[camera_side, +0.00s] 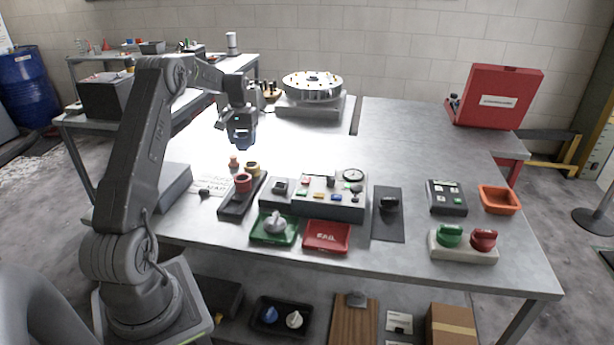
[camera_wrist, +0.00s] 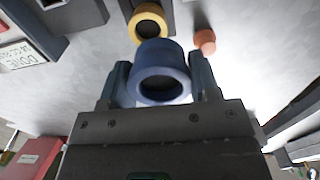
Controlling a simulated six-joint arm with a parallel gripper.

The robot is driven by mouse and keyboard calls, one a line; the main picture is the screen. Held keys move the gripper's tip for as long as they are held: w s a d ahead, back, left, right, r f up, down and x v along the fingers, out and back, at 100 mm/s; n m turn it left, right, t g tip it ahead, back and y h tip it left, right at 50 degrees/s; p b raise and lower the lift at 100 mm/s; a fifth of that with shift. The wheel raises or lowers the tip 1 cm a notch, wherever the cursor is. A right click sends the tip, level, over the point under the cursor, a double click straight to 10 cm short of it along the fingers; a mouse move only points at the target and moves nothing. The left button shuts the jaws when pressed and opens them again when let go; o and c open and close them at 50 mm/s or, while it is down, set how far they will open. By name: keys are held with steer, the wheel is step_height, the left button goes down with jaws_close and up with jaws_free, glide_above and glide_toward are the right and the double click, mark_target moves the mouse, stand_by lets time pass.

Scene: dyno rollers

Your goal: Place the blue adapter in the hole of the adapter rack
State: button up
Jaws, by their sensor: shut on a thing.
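The blue adapter (camera_wrist: 160,88) is a short round cup with a wide rim and a dark bore. It sits between the two fingers of my gripper (camera_wrist: 162,80), which is shut on it. In the side view my gripper (camera_side: 242,132) holds the blue adapter (camera_side: 243,141) in the air above the table, behind the adapter rack. The adapter rack (camera_side: 231,208) is a dark, long block near the table's left front. A red adapter (camera_side: 243,183) and a yellow adapter (camera_side: 252,169) stand at it. The yellow adapter (camera_wrist: 148,24) also shows beyond the blue one in the wrist view.
A small orange peg (camera_side: 234,162) stands behind the rack; it shows in the wrist view (camera_wrist: 205,40). A control box (camera_side: 328,198), a green tray (camera_side: 275,229) and a red tray (camera_side: 327,237) lie to the rack's right. The table behind is clear up to the round turntable (camera_side: 312,87).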

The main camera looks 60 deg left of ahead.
steer(key=w+d+f, duration=0.1)
steer(key=w+f, duration=0.1)
steer(key=w, duration=0.1)
steer(key=w+d+f, duration=0.1)
steer(key=w+f, duration=0.1)
steer(key=w, duration=0.2)
steer(key=w+d+f, duration=0.2)
steer(key=w, duration=0.1)
steer(key=shift+w+f, duration=0.2)
steer(key=shift+f, duration=2.2)
steer(key=shift+f, duration=0.2)
steer(key=o, duration=1.1)
steer(key=shift+r, duration=0.1)
